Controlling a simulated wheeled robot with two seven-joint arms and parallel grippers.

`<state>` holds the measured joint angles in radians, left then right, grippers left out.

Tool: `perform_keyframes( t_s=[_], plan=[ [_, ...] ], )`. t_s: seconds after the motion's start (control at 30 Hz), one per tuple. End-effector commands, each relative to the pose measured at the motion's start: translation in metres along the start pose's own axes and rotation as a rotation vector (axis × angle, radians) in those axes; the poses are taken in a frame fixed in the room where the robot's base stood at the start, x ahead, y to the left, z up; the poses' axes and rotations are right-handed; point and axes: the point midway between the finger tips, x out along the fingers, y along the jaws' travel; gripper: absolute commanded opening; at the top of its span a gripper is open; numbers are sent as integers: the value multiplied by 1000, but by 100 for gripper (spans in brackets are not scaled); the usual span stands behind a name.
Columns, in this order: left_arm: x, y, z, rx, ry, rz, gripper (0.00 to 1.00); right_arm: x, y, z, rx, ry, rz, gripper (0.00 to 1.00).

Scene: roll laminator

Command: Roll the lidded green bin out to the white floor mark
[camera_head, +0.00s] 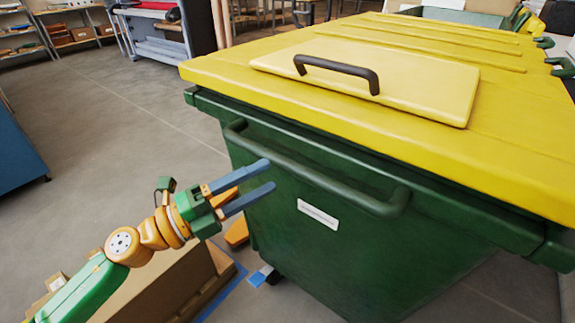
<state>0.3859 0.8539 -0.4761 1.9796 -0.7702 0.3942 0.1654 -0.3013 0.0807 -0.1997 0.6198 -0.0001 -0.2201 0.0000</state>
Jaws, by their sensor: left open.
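The large green bin (350,245) fills the right half of the head view. Its yellow lid (420,55) is shut and carries a dark handle (337,72) on a raised panel. A green bar handle (312,175) runs along the bin's near side, above a small white label (318,214). My left gripper (269,177) is open and empty, its two blue fingers pointing at the left part of the bar, in front of the bin's side. I cannot tell whether a finger touches the bar. My right gripper and the white floor mark are not visible.
A caster (272,276) shows under the bin's left corner. A cardboard box (175,285) stands beside it, below my left arm. A blue cabinet (18,155) is at the left edge. The grey floor (110,135) between is clear. A machine (155,30) and shelves stand behind.

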Motion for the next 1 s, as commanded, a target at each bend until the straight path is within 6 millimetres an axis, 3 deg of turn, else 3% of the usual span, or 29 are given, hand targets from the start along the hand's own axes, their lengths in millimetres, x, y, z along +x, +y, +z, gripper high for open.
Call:
perform_keyframes(
  t_s=[0.1,0.3,0.57,0.67,0.8,1.0],
  plan=[
    [27,-9,1,-3,-1,-6,62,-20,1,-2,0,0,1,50],
    [57,-5,2,-4,-4,-4,62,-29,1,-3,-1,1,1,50],
    [61,-1,1,-5,-5,-1,62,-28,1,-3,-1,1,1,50],
    [61,-1,2,-5,-5,-1,40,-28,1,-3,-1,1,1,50],
    [61,-1,2,-5,-5,-2,2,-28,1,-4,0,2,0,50],
    [60,-1,2,-6,-6,-2,0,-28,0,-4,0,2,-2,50]
  ],
)
